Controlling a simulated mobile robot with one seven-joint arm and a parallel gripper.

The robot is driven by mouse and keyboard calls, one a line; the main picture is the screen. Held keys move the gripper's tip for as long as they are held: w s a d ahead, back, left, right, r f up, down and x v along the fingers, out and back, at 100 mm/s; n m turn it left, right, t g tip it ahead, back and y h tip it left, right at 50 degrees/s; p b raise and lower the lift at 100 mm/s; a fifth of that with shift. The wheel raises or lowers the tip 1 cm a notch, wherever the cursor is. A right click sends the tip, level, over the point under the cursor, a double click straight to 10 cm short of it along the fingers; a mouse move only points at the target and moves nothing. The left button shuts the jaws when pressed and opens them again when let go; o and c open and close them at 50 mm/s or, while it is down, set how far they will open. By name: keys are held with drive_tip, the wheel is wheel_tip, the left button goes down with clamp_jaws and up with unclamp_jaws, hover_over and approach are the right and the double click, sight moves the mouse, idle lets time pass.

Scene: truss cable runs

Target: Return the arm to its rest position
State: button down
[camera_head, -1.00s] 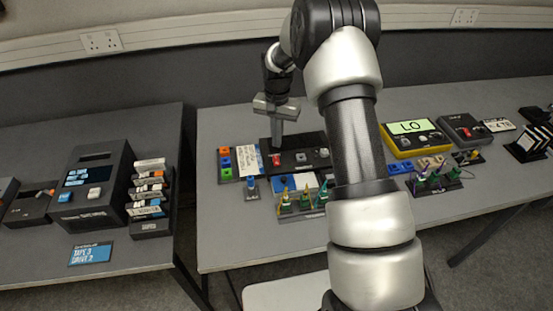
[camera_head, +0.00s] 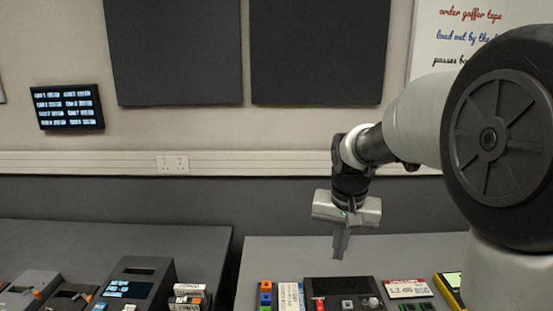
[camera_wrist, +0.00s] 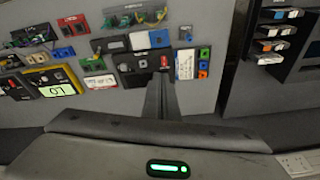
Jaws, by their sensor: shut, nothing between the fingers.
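My gripper (camera_head: 340,245) hangs pointing down above the back part of the right-hand table (camera_head: 420,246). Its fingers are together with nothing between them. My arm reaches in from the right side of the head view, bent at a large joint. In the wrist view the shut fingers (camera_wrist: 161,98) point toward a dark panel with a red switch (camera_wrist: 163,62) on the table, apart from it as far as I can tell.
Dark device boxes (camera_head: 138,283) and a rack of labelled tapes (camera_head: 188,296) stand on the left table. Coloured blocks (camera_head: 265,294) and a yellow meter (camera_head: 449,290) sit on the right table. A gap separates the tables. The wall behind carries a socket (camera_head: 172,164) and a screen (camera_head: 68,106).

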drive_tip(key=s+r+n+t, duration=0.1)
drive_tip(key=s+r, duration=0.2)
drive_tip(key=s, duration=0.8)
drive_tip(key=s+r+n+t, duration=0.2)
drive_tip(key=s+r, duration=0.1)
drive_tip(key=s, duration=0.8)
drive_tip(key=shift+r+p, duration=0.25)
drive_tip(key=shift+p, duration=0.05)
drive_tip(key=shift+s, duration=0.1)
